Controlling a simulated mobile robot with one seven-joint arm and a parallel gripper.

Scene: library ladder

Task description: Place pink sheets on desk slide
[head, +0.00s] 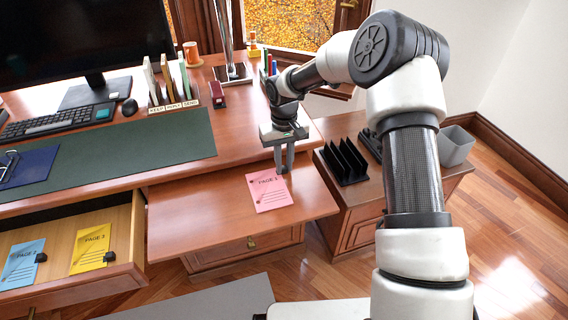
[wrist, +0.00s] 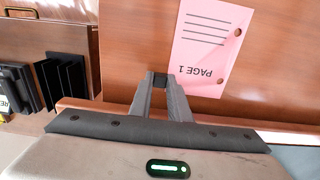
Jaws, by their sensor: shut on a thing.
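The pink sheet (head: 268,191), marked PAGE 1, appears to lie flat on the pulled-out wooden desk slide (head: 190,215). It also shows upside down in the wrist view (wrist: 208,45). My gripper (head: 284,168) points down at the sheet's upper right corner. In the wrist view its fingers (wrist: 160,82) are shut on a small black clip (wrist: 159,80) at the sheet's edge. I cannot tell whether the clip is attached to the sheet, since the fingers partly hide it.
An open drawer (head: 136,240) at left holds a blue sheet (head: 22,262) and a yellow sheet (head: 90,248), each with a black clip. A black file rack (head: 345,162) stands on the low cabinet right of the slide. The slide's left part is clear.

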